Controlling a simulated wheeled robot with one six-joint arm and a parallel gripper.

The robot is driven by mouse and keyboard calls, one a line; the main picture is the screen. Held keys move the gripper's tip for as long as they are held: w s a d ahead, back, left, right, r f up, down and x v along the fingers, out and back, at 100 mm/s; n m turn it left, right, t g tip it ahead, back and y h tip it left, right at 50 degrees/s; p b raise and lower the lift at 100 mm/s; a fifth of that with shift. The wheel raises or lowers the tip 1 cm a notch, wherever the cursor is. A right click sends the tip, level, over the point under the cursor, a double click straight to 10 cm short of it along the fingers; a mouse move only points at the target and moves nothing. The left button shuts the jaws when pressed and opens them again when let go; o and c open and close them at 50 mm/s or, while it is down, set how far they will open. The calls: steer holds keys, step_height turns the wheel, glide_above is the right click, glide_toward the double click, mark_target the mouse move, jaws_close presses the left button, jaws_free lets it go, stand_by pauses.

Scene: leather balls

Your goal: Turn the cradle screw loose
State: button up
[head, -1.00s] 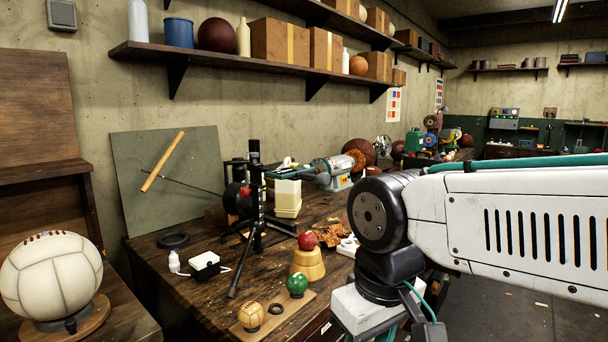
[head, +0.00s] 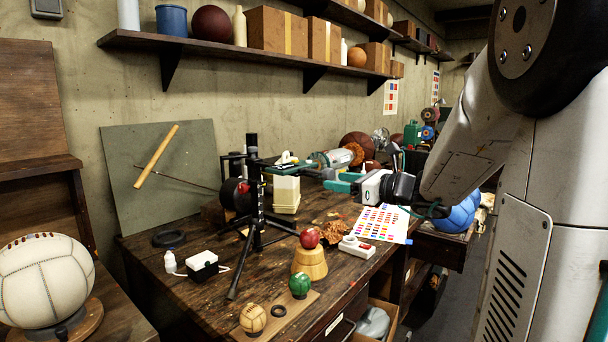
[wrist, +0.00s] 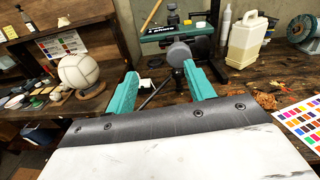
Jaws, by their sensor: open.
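A dark stand (head: 254,200) with splayed legs stands on the workbench, with a dark round body (head: 236,196) and a small red part at its left side. I cannot tell which part is the cradle screw. A pale panelled ball (head: 45,288) rests on a round wooden base at the lower left; it also shows in the wrist view (wrist: 86,74). My gripper (head: 340,181) is open, above the bench to the right of the stand. In the wrist view, its teal fingers (wrist: 158,72) are apart, and a grey round disc (wrist: 179,52) shows near the right fingertip.
A white canister (head: 286,195) stands behind the stand. A red ball (head: 310,238) on a wooden block, a green ball (head: 299,285) and a small tan ball (head: 253,318) are near the front edge. A colour chart (head: 380,222) lies at the right. A shelf (head: 240,54) runs above.

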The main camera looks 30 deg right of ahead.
mark_target(332, 175)
steer(key=shift+w+d+m+t+h, duration=0.2)
steer(key=shift+d+m+t+h, duration=0.15)
steer(key=shift+d+m, duration=0.45)
steer(key=shift+w+d+r, duration=0.1)
steer(key=shift+w+d, duration=0.15)
steer(key=shift+d, duration=0.1)
steer(key=x, duration=0.7)
steer(key=shift+w, duration=0.1)
steer(key=shift+c, duration=0.2)
steer(key=c, duration=0.9)
